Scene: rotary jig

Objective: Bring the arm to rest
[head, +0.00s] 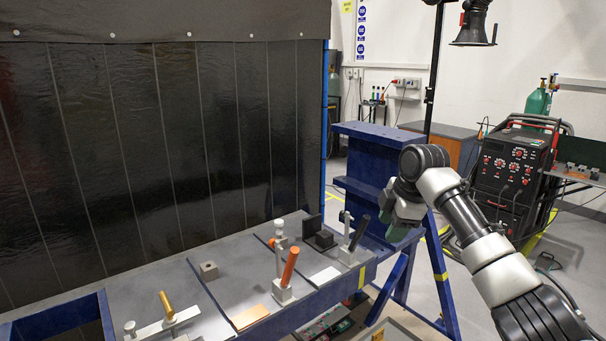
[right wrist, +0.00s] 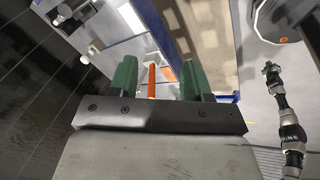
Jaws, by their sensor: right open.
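My right gripper (head: 393,232) is in the head view, beyond the right end of the grey jig bench (head: 225,272), with its fingers pointing down. In the right wrist view its two green fingers (right wrist: 158,78) stand wide apart. Nothing is held between them. The orange clamp handle (head: 290,266) stands on the bench, apart from the gripper. It also shows in the gap between the fingers in the right wrist view (right wrist: 152,80), farther off. An arm that seems to be my left one shows at the right of that view, its gripper (right wrist: 271,71) too small to read.
Several clamps stand on the bench, including one with a yellow handle (head: 167,306) and one with a black handle (head: 359,233). A dark welding curtain (head: 150,150) hangs behind. A blue steel stand (head: 368,165) is near my right arm. A welding machine (head: 515,170) stands right.

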